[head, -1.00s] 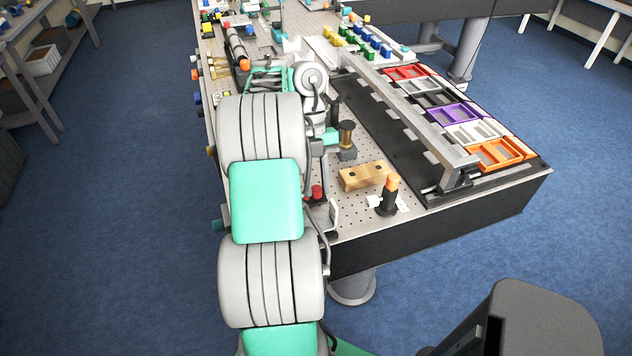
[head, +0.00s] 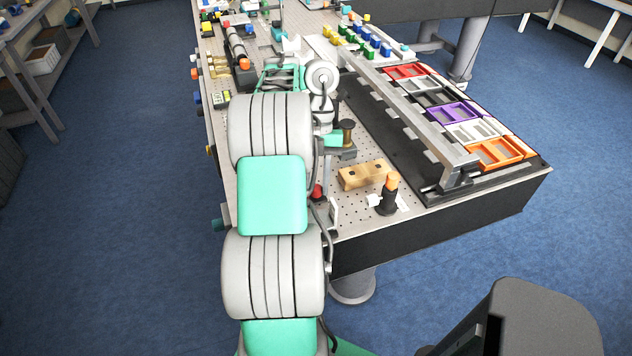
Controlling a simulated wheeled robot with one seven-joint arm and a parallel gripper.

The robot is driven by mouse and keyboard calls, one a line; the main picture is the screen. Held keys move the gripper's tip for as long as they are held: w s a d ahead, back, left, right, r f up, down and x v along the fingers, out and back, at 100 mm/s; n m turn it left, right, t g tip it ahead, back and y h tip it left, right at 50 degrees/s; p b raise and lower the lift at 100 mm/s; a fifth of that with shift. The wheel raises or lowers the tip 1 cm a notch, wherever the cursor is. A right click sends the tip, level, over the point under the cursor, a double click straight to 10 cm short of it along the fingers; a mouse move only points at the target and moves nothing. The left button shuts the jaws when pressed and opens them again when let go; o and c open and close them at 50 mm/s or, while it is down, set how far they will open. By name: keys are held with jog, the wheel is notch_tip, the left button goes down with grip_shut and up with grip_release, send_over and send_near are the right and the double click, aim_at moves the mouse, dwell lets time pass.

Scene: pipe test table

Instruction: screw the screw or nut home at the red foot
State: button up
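My arm reaches from the bottom of the head view up over the left part of the perforated table (head: 352,222). Its thick links and round wrist joint cover much of the table there. I cannot make out the screw or nut.
A wooden block with holes (head: 363,176) and a black post with an orange top (head: 389,196) stand right of the arm. Coloured trays, including an orange one (head: 497,153), lie beside a grey rail (head: 412,118).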

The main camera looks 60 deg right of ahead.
jog(key=o, duration=0.5)
jog(key=shift+c, duration=0.2)
jog(key=shift+r, duration=0.1)
jog(key=s+p+v, duration=0.1)
jog(key=p+v, duration=0.6)
jog(key=p, duration=0.1)
jog(key=w+a+r+n+g+h, duration=0.1)
jog(key=w+a+r+n+h, duration=0.15)
jog(key=w+a+n, duration=0.4)
jog(key=w+a+r+n+h, duration=0.1)
jog(key=w+a+r+n, duration=0.2)
jog(key=n, duration=0.7)
jog(key=w+a+n+t, duration=0.3)
jog(key=a+n, duration=1.2)
jog(key=n, duration=0.1)
jog(key=w+a+n+t, duration=0.3)
jog(key=w+a+n, duration=0.1)
jog(key=a+n, duration=1.2)
jog(key=shift+n+t+h, duration=0.35)
jog(key=shift+n+t, duration=0.05)
jog(key=shift+n, duration=0.25)
